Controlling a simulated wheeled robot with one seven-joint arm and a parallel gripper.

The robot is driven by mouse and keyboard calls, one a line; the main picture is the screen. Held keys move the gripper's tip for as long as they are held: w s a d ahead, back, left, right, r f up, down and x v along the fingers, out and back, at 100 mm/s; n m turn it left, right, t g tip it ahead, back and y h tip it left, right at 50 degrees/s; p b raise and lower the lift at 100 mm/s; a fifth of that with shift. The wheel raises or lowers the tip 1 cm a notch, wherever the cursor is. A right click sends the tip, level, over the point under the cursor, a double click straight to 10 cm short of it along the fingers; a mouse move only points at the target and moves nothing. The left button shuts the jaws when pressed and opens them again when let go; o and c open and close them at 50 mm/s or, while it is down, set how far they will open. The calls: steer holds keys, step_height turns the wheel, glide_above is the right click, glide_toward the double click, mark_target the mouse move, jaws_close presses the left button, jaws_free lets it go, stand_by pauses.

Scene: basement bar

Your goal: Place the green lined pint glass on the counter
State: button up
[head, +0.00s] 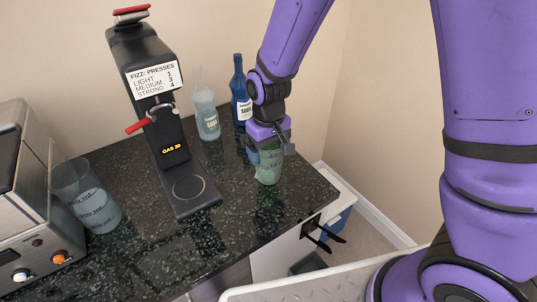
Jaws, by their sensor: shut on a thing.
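The green lined pint glass (267,168) is upright at the right part of the dark speckled counter (240,222). Its base appears to be at the counter surface, though I cannot tell for sure whether it touches. My gripper (267,145) comes down from above and is shut on the upper part of the glass. The fingers and wrist hide much of the rim.
A black soda press (152,105) stands left of the glass. A clear bottle (206,108) and a blue bottle (240,95) stand behind. A clear pitcher (88,198) and a metal machine (30,190) are at the left. The counter front is clear.

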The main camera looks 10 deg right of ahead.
steer(key=shift+f, duration=1.1)
steer(key=shift+f, duration=0.1)
steer(key=o, duration=1)
step_height(320, 180, up, 12)
steer(key=shift+r, duration=0.15)
